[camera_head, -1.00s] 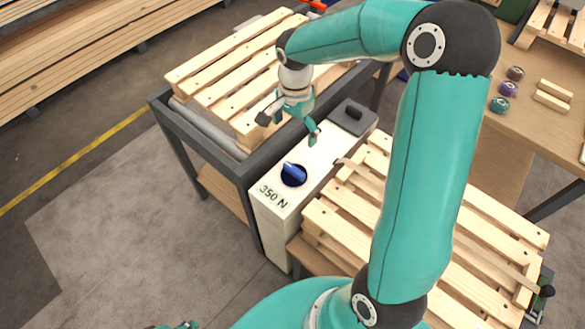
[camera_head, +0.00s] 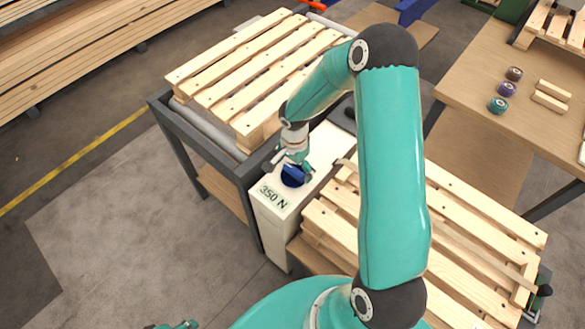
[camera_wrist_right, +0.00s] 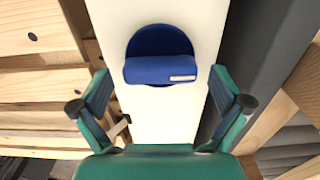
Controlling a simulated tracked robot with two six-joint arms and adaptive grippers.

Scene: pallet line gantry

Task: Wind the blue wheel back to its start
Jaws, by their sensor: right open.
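The blue wheel (camera_head: 292,180), a round dial with a raised grip bar, sits on top of a white box (camera_head: 268,212) marked "350 N". In the right wrist view the wheel (camera_wrist_right: 160,42) is ahead of my fingers, its bar lying crosswise with a white mark at the right end. My right gripper (camera_head: 291,166) is open just above the wheel and partly hides it. In the wrist view its fingers stand apart on either side of the wheel, with gaps to both. A small teal part, likely my left gripper (camera_head: 178,325), shows at the bottom edge; its jaws are unclear.
A slatted pallet (camera_head: 215,85) lies on a dark-framed roller stand left of the box. Stacked pallets (camera_head: 330,222) stand close on the right. A wooden table (camera_head: 480,95) at right holds several small wheels and wood strips. Floor at left is free.

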